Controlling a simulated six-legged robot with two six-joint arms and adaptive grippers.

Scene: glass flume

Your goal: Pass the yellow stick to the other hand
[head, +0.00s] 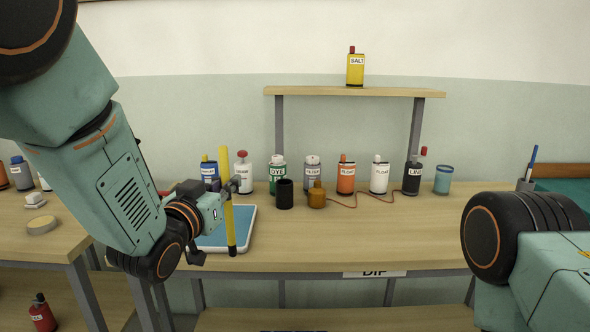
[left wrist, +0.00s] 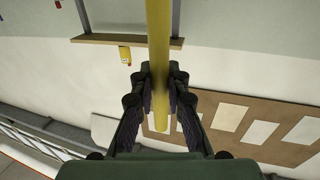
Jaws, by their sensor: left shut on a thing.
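The yellow stick (head: 225,180) stands nearly upright in the head view, with a dark lower end. My left gripper (head: 230,190) is shut on it around its middle, above the table. In the left wrist view the stick (left wrist: 158,45) runs between the two dark fingers of my left gripper (left wrist: 160,88). The fingers hide part of the stick's sides. My right arm shows at the lower right of the head view, but its gripper is out of the picture.
A blue tray (head: 248,236) lies on the wooden table (head: 330,240) behind the stick. Several labelled bottles stand along the back, with a dark cup (head: 284,195) and an amber jar (head: 317,196) before them. A shelf (head: 390,92) holds a yellow SALT bottle (head: 355,70). The table's front right is clear.

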